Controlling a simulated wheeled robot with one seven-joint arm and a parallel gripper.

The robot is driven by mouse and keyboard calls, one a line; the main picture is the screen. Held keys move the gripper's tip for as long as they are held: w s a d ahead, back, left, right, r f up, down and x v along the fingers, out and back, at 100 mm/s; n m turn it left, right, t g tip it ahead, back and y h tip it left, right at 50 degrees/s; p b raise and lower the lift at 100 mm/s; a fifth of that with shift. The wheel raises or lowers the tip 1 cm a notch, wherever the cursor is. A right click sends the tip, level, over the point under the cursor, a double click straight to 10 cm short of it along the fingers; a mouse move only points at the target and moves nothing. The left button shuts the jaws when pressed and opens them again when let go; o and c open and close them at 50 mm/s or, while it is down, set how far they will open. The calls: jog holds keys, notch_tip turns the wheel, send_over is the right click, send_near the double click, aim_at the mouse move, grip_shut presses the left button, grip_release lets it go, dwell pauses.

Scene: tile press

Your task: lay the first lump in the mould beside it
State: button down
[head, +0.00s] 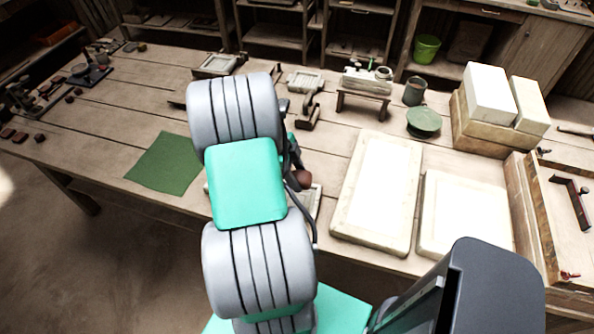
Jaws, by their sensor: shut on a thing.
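My arm fills the middle of the head view and hides much of the work area. My gripper (296,177) shows only as a dark part at the arm's right edge, and its fingertips are mostly hidden. It is shut on a brown lump (304,179), which pokes out to the right. A pale mould (315,203) lies below the lump in the picture, partly hidden by my arm. The lump appears over the mould's far edge; I cannot tell whether they touch. More brown lumps (40,138) lie at the table's far left.
A green cloth (167,163) lies left of my arm. Two large pale slabs (378,190) (465,214) lie to the right. White blocks (490,95), a green round lidded pot (424,121) and a small wooden stand (363,103) are behind. A wooden tray (548,215) is at far right.

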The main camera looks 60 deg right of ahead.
jog(key=shift+f+b, duration=2.75)
jog(key=shift+f, duration=1.25)
